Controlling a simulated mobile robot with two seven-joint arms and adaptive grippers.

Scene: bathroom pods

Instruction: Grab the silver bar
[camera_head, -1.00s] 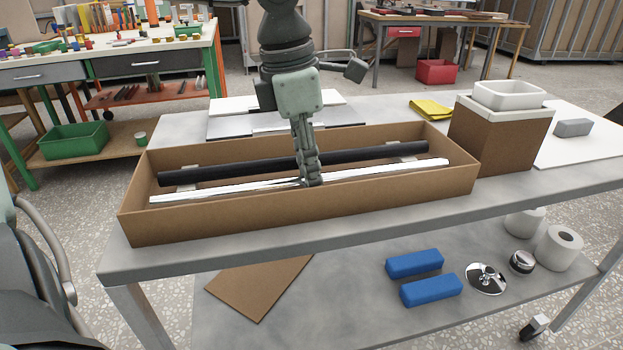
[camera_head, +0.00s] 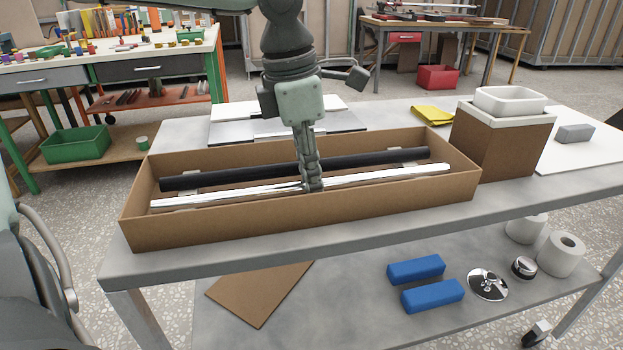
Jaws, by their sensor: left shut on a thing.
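The silver bar (camera_head: 385,174) is long and shiny and lies lengthwise in the front part of a long open cardboard box (camera_head: 300,222). My left gripper (camera_head: 313,186) points down into the box and is shut on the silver bar near its middle, hiding a short stretch of it. A black bar (camera_head: 235,174) lies behind the silver bar, roughly parallel to it, and passes behind the gripper's fingers. My right gripper is not in view.
The box stands on a grey table (camera_head: 180,265). To its right are a brown box with a white basin (camera_head: 510,98), a yellow cloth (camera_head: 432,114) and a grey block (camera_head: 574,133). Blue blocks (camera_head: 432,295) and paper rolls (camera_head: 561,252) lie on the lower shelf.

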